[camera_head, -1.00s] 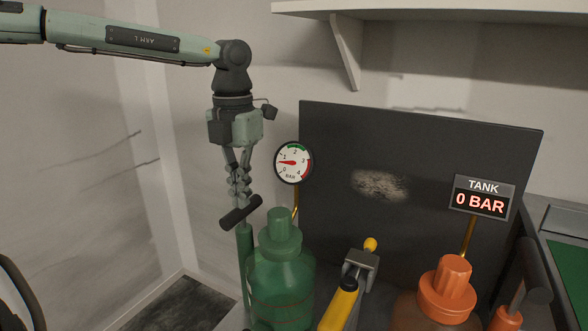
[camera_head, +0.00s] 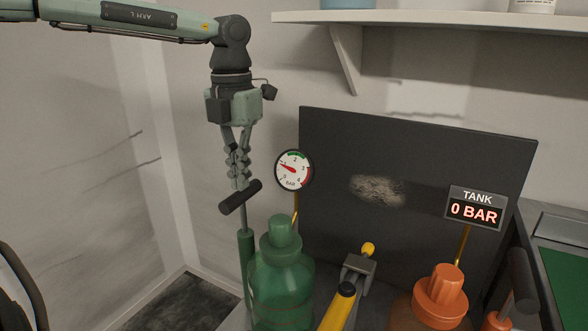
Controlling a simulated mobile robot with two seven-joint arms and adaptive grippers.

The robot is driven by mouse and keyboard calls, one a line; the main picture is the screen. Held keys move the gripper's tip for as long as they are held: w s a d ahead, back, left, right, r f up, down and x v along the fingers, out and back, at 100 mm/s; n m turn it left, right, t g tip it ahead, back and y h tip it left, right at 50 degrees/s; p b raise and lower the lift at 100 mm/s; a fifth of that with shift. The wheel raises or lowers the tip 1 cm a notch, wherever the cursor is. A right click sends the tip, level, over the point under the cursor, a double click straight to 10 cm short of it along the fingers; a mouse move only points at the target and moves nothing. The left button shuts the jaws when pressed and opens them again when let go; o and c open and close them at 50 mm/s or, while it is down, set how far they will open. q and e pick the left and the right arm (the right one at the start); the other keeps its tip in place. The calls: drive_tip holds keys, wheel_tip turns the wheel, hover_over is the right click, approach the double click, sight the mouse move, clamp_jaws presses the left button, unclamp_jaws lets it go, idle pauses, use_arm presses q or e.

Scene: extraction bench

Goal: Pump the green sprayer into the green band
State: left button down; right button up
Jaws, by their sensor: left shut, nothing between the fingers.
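The green sprayer (camera_head: 281,280) stands upright at the lower middle, its base cut off by the frame. Its green pump tube (camera_head: 247,262) stands at its left, with the black T-handle (camera_head: 240,197) raised above it on a thin rod. My left gripper (camera_head: 240,186) points down, shut, with its tips at the top of the handle; whether they touch cannot be told. The round gauge (camera_head: 294,170) has a green band at the top near 2 and a red one at the right. Its red needle points up and left, near 1, below the green band. My right gripper is not in view.
An orange sprayer (camera_head: 440,298) stands at the lower right, by a TANK display (camera_head: 475,208) reading 0 BAR. A yellow-and-black wand (camera_head: 343,302) rests between the sprayers. A dark panel (camera_head: 420,160) stands behind, under a white shelf (camera_head: 430,20).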

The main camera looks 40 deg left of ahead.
sight(242, 201)
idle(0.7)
use_arm(q)
wheel_tip(242, 201, down, 6)
drive_tip(key=b, duration=0.4)
drive_tip(key=shift+r+b, duration=0.1)
drive_tip(key=shift+b, duration=0.3)
drive_tip(key=shift+r+p, duration=1.95)
drive_tip(key=shift+r, duration=0.9)
wheel_tip(242, 201, down, 6)
drive_tip(key=b, duration=0.4)
drive_tip(key=shift+r, duration=0.25)
drive_tip(key=shift+r+p, duration=1.6)
drive_tip(key=shift+r, duration=1.15)
